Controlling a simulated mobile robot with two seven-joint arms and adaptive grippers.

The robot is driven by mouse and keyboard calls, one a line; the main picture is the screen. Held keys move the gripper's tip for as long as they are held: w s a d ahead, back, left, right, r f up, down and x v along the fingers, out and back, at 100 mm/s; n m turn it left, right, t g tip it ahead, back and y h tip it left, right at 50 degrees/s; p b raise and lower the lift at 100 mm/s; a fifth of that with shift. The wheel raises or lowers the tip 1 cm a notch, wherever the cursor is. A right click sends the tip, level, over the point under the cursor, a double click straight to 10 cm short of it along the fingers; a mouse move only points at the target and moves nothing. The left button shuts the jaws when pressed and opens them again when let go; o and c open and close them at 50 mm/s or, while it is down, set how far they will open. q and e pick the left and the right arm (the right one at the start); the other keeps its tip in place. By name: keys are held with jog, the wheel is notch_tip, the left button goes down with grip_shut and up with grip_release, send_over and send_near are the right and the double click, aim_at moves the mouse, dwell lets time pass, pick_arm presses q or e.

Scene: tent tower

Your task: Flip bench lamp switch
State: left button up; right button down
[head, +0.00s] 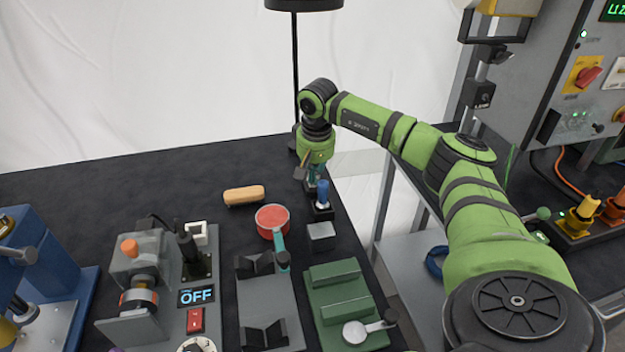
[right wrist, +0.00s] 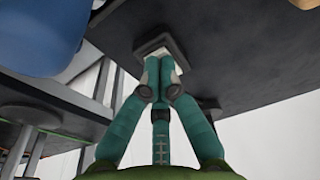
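The bench lamp's black shade (head: 304,4) is at the top of the head view, on a thin black pole (head: 295,70) that runs down behind my right wrist. My left gripper is not in view.
A tan bar (head: 244,195), a red-topped round piece (head: 271,218) and a grey block (head: 320,236) are near the gripper. A green fixture (head: 345,300) and a panel reading OFF (head: 197,296) are nearer. The bench's far left is clear.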

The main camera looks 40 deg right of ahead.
notch_tip(320, 180, up, 7)
jog(key=p, duration=0.6)
dwell(0.3)
jog(key=shift+f, duration=0.1)
dwell(0.4)
